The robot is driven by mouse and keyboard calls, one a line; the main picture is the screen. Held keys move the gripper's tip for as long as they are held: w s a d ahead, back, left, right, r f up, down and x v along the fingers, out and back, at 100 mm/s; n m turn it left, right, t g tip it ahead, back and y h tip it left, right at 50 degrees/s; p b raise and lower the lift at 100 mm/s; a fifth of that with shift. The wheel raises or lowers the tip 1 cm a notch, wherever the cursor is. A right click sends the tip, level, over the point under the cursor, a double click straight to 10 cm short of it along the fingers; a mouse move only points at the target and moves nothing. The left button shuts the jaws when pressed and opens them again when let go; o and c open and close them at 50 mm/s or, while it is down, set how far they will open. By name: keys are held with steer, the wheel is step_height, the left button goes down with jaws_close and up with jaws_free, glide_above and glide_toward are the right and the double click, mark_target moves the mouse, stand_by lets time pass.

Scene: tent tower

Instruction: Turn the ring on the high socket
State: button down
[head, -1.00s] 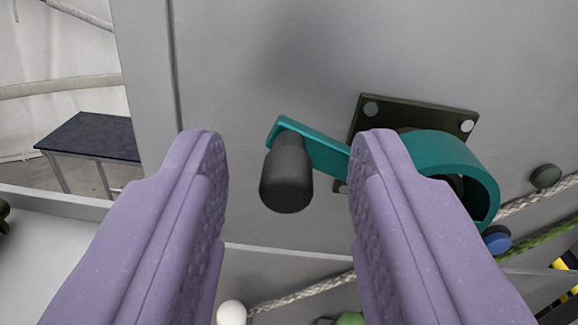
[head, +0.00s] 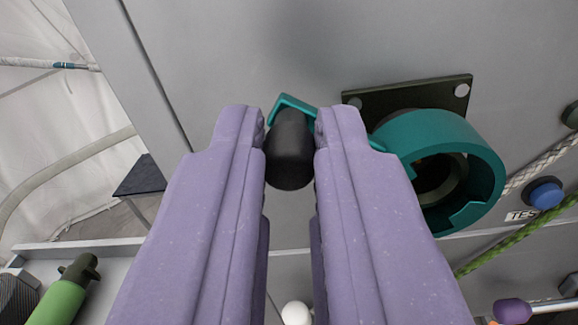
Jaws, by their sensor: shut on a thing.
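The ring (head: 468,150) is a teal collar on a dark square plate (head: 450,92) fixed to the grey wall panel, at the right of the head view. A teal arm (head: 291,101) reaches left from the ring and carries a black knob (head: 290,150). My gripper (head: 290,135) has purple fingers, one on each side of the knob, and is shut on it. The right finger hides most of the teal arm. The ring's open front shows a dark hollow, the socket, inside it.
A blue button (head: 545,193) with a partly seen label, a pale rope (head: 540,165) and a green rope (head: 515,238) are right of the ring. A green bottle-like thing (head: 62,292) lies at lower left. A white ball (head: 296,313) is below my fingers.

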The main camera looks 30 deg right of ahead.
steer(key=shift+s+d+r+m, duration=0.4)
steer(key=shift+s+d+m, duration=0.15)
steer(key=shift+m, duration=1.25)
steer(key=shift+s+d+r+m, duration=0.35)
steer(key=shift+s+d+m, duration=0.25)
steer(key=shift+m, duration=1.2)
steer(key=shift+s+d+r+m, duration=0.4)
steer(key=shift+d+m, duration=0.3)
steer(key=shift+m, duration=1.1)
steer(key=c, duration=1.1)
jaws_free()
steer(key=shift+s, duration=0.1)
